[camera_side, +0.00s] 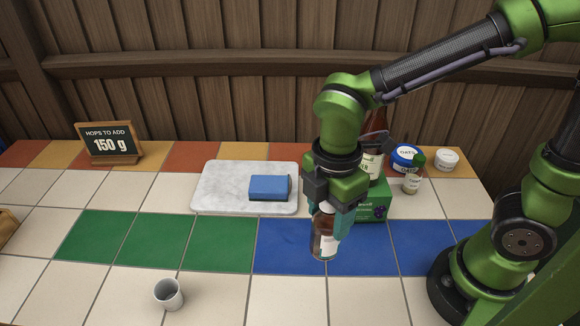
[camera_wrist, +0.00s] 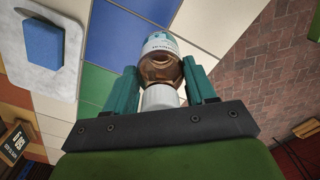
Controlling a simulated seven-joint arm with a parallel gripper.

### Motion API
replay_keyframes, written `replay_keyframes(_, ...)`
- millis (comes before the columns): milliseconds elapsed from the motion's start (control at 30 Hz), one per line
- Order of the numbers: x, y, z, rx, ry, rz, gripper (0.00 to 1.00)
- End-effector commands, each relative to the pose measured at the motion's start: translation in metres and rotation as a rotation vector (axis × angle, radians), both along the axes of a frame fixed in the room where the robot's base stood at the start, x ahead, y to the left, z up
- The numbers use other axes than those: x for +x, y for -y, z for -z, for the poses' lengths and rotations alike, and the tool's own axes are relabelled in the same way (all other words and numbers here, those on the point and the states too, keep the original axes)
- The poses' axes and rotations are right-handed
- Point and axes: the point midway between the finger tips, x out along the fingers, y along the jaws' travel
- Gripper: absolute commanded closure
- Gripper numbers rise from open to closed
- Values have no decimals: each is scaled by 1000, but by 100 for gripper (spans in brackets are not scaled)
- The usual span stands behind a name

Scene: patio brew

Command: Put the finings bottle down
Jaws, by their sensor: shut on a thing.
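The finings bottle (camera_side: 324,244) is small, brown and labelled, with a white cap. My gripper (camera_side: 328,215) is shut on it near its upper part and holds it upright over the blue tiles (camera_side: 285,243). I cannot tell whether its base touches the tiles. In the wrist view the bottle (camera_wrist: 160,65) sits between the two teal fingers of my gripper (camera_wrist: 162,88), its white cap nearest the camera.
A marble board (camera_side: 225,187) with a blue sponge-like block (camera_side: 269,188) lies behind, left. A green box (camera_side: 375,208), a tall brown bottle (camera_side: 375,135), jars and a small bottle (camera_side: 413,178) stand behind, right. A small cup (camera_side: 168,294) stands front left. The green tiles (camera_side: 150,240) are clear.

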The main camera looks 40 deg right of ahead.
Motion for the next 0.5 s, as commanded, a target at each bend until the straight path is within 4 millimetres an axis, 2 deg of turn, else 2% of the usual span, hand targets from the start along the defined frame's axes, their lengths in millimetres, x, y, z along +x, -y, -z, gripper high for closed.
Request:
replay_keyframes(100,-1,0,22,-2,-5,-2,85)
replay_keyframes(267,0,0,38,-2,-2,-3,85)
replay_keyframes(500,-1,0,71,-2,-4,-3,85)
